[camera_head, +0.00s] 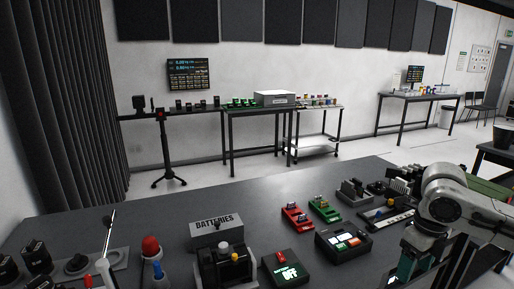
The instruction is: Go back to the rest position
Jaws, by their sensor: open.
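My grey arm comes in from the right edge and bends down over the dark table (150,210). My gripper (420,262) is at its lower end, near the bottom right. It is open, and no thing shows held in it. A dark and teal shape shows around it, and its fingertips are hard to make out. It is apart from the black button box (343,243) to its left.
Nearby on the table are a red block (297,216), a green block (325,208), a "BATTERIES" box (216,229), an "OFF" box (287,270) and a red-topped post (151,247). Benches (260,111) stand along the back wall. Bare tabletop shows at the back left.

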